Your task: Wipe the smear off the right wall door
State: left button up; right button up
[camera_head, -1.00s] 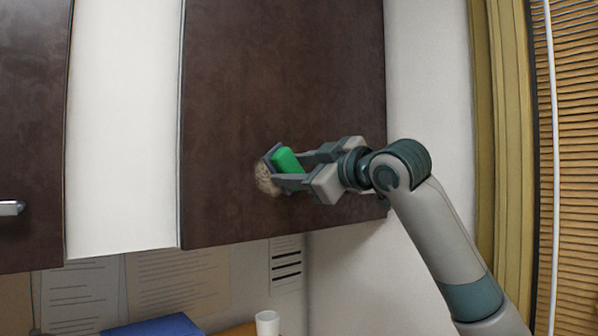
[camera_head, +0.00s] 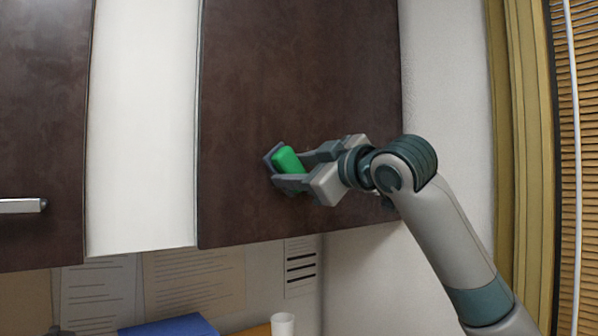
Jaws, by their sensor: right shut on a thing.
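The right wall door (camera_head: 300,75) is a dark brown cabinet panel in the middle of the view. My right gripper (camera_head: 279,168) is shut on a green sponge (camera_head: 288,159) with a grey part at its door side. The sponge is at the lower middle of the door and appears to be against it. No smear shows on the visible door surface; the patch behind the sponge and fingers is hidden.
A second dark door (camera_head: 40,120) with a metal handle (camera_head: 22,205) is at the left, past a white panel (camera_head: 145,130). Below are pinned papers (camera_head: 195,285), a blue object (camera_head: 170,327) and a white cup (camera_head: 283,324).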

aim_at(283, 160)
jog(key=shift+s+a, duration=0.45)
jog(key=shift+a, duration=0.2)
jog(key=shift+s+a, duration=0.45)
jog(key=shift+a, duration=0.15)
jog(key=shift+r, duration=0.1)
jog(key=shift+r+p, duration=0.5)
jog(key=shift+r, duration=0.35)
jog(key=shift+w+d+p, duration=0.35)
jog(key=shift+w+d, duration=0.25)
jog(key=shift+d, duration=0.15)
jog(key=shift+w+d+p, duration=0.3)
jog(key=shift+w+d, duration=0.25)
jog(key=shift+d, duration=0.2)
jog(key=shift+d, duration=0.15)
jog(key=shift+w+d+p, duration=0.4)
jog(key=shift+w+d, duration=0.15)
jog(key=shift+d, duration=0.15)
jog(key=shift+w+d+p, duration=0.35)
jog(key=shift+w+d, duration=0.15)
jog(key=shift+d, duration=0.2)
jog(key=shift+f, duration=0.1)
